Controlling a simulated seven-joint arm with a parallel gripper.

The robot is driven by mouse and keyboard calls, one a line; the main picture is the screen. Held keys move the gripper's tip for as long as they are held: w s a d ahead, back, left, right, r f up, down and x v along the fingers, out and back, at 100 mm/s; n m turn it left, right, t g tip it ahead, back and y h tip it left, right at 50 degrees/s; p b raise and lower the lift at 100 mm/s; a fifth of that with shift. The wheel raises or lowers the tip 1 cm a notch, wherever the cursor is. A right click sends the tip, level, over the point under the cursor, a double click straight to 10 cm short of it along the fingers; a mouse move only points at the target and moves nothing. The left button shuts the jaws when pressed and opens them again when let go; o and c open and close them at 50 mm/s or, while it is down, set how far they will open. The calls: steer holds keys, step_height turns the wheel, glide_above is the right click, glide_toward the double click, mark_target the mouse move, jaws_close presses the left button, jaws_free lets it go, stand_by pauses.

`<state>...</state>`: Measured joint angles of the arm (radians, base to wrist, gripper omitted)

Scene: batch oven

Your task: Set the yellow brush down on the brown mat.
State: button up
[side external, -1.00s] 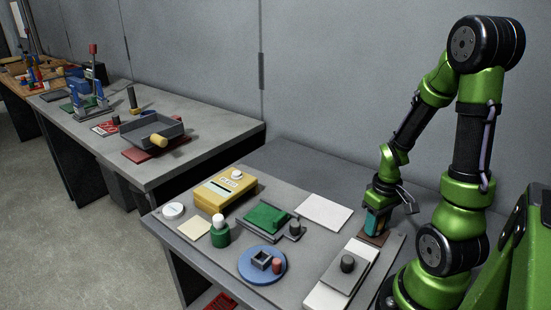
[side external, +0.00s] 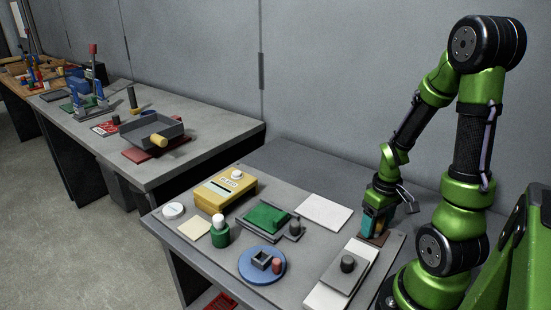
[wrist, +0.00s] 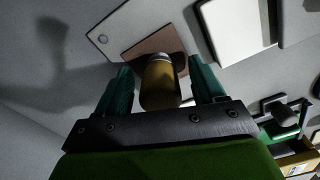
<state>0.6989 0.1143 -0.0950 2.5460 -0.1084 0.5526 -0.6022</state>
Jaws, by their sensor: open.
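The yellow brush (wrist: 160,85) shows in the wrist view as a yellow-brown rounded body between my two teal fingers. The brown mat (wrist: 152,50) lies just beyond it, and the brush's far end overlaps the mat in the picture. My gripper (wrist: 163,78) is open, with a visible gap between the brush and each finger. In the side view, my gripper (side external: 378,218) is low over the brown mat (side external: 371,239) at the table's right side. There the brush is mostly hidden by the fingers, and its contact with the mat is hard to see.
A white board (side external: 322,292) with a grey plate and black knob lies just in front of the mat. A white sheet (side external: 324,211) lies to the left. Further left are a green block (side external: 266,217), a blue round dish (side external: 250,272) and a yellow box (side external: 225,190).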

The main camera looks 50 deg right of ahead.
step_height(320, 180, up, 16)
steer(key=w+a+r+t+y, duration=0.1)
steer(key=w+a+r+t, duration=0.1)
steer(key=a, duration=0.8)
steer(key=w+a+r+t+y, duration=0.1)
steer(key=w+a+r+t, duration=0.2)
steer(key=a, duration=0.6)
steer(key=shift+w+a+r+t, duration=0.3)
steer(key=shift+w+a+t, duration=0.05)
steer(key=shift+w+t, duration=0.75)
